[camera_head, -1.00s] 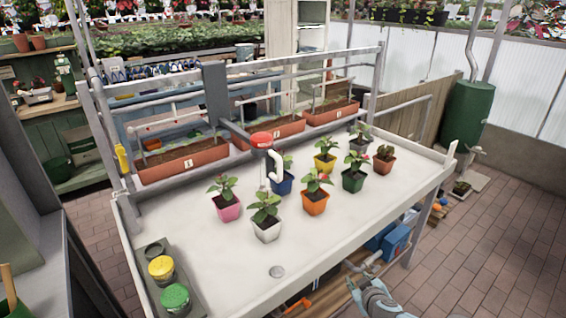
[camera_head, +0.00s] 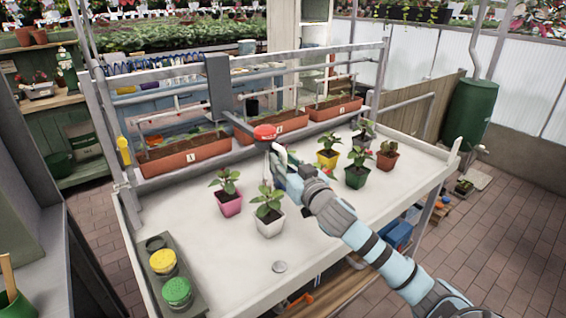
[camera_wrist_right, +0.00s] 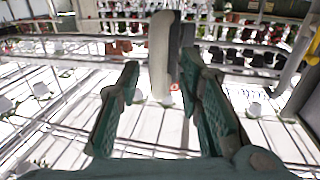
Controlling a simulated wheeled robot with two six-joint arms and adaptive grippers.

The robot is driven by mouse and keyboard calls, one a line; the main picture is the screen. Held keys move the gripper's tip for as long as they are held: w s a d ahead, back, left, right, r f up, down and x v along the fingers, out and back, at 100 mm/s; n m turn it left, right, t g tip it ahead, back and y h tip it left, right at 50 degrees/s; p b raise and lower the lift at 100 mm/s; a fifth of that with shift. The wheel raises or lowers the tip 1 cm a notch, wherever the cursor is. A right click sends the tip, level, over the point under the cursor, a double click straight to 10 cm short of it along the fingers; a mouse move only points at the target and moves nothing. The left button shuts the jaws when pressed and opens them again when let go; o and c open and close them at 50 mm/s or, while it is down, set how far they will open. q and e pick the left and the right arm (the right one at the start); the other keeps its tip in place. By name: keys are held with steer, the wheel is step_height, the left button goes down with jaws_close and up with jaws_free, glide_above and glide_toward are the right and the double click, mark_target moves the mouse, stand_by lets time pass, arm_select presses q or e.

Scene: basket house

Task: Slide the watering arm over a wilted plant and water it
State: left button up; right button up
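The watering arm has a grey carriage (camera_head: 217,88) on the rail behind the table and a red cap (camera_head: 264,132) at its front end. Its white pipe (camera_wrist_right: 161,50) shows in the wrist view between the fingers of my right gripper (camera_head: 279,162). The fingers are open, one on each side, with gaps visible. Potted plants stand on the white table: pink pot (camera_head: 230,203), white pot (camera_head: 270,222), yellow pot (camera_head: 327,158), green pot (camera_head: 356,177) and others. My right arm hides the blue and orange pots. I cannot tell which plant is wilted. My left gripper is out of view.
Numbered brown planters (camera_head: 185,157) line the back of the table. A grey tray with a yellow-lidded jar (camera_head: 163,263) and a green-lidded jar (camera_head: 177,291) is at the front left.

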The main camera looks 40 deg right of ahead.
steer(key=shift+w+d, duration=0.2)
steer(key=shift+w, duration=0.45)
steer(key=shift+c, duration=0.3)
jaws_close()
